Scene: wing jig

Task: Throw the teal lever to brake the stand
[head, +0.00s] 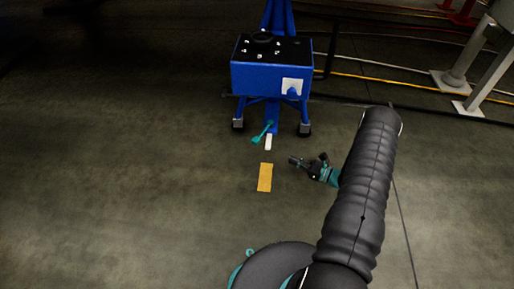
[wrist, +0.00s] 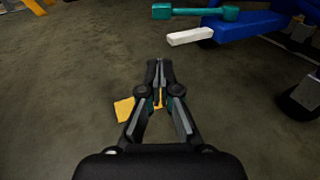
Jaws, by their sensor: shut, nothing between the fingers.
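The teal lever (head: 261,134) sits low at the front of the blue stand (head: 271,78), just above a white bar (head: 268,143). In the wrist view the lever (wrist: 194,13) lies near the top edge, with the white bar (wrist: 190,37) below it and part of the blue stand (wrist: 245,22) to its right. My gripper (head: 293,160) is to the right of and nearer than the lever, apart from it. In the wrist view my gripper (wrist: 160,64) is shut and empty, pointing forward over bare floor.
A yellow floor marking (head: 265,177) lies in front of the stand and partly behind my fingers in the wrist view. The stand rests on casters (head: 304,130). Cables (head: 400,82) and grey posts (head: 470,60) are at the right. The floor at left is clear.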

